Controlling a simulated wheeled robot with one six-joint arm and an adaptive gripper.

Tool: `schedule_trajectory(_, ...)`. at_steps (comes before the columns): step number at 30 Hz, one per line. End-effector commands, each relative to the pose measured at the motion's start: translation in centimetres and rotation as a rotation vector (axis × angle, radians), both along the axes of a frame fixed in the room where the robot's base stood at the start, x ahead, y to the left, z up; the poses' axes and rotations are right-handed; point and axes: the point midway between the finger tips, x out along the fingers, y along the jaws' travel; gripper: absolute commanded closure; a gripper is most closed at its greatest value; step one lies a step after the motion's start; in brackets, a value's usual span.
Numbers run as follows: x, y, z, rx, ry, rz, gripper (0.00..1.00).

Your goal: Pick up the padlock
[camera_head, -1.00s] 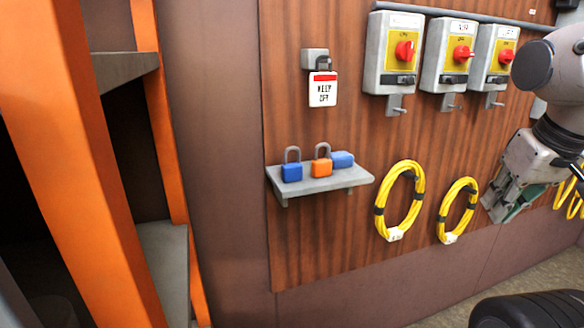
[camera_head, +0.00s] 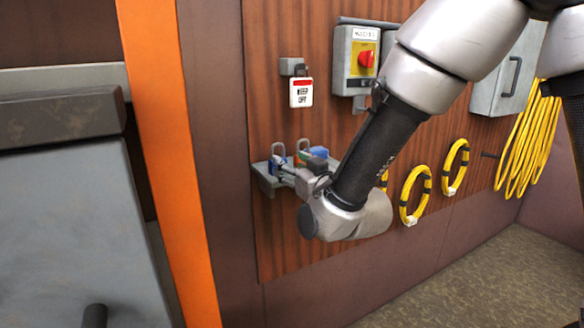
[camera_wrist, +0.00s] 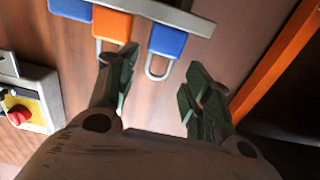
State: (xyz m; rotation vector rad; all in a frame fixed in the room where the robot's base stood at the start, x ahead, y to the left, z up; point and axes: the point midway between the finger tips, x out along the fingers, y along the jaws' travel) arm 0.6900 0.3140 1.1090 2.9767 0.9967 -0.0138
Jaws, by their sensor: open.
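A blue padlock (camera_head: 277,161) with a grey shackle stands upright at the left end of a small grey wall shelf (camera_head: 265,180). In the wrist view the blue padlock (camera_wrist: 167,41) appears inverted, its shackle pointing toward the space between my fingers. An orange padlock (camera_wrist: 111,24) is beside it, with my left finger close to its shackle in the picture. My gripper (camera_wrist: 162,85) is open and empty, its fingers on either side of the blue padlock's shackle line. In the head view my gripper (camera_head: 284,171) is at the shelf and partly hides the padlocks.
Another blue item (camera_wrist: 70,9) lies past the orange padlock on the shelf (camera_wrist: 185,17). A lockout tag (camera_head: 301,92) hangs above the shelf. A switch box (camera_head: 355,62) and yellow cable coils (camera_head: 415,195) are right. An orange post (camera_head: 165,150) stands left.

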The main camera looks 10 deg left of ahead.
Motion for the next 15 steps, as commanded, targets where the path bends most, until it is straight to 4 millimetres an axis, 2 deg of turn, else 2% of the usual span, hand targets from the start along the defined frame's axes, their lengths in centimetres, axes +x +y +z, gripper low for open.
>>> schedule_trajectory(15,5.2,4.3,-0.8,0.005,-0.009,-0.001,0.50)
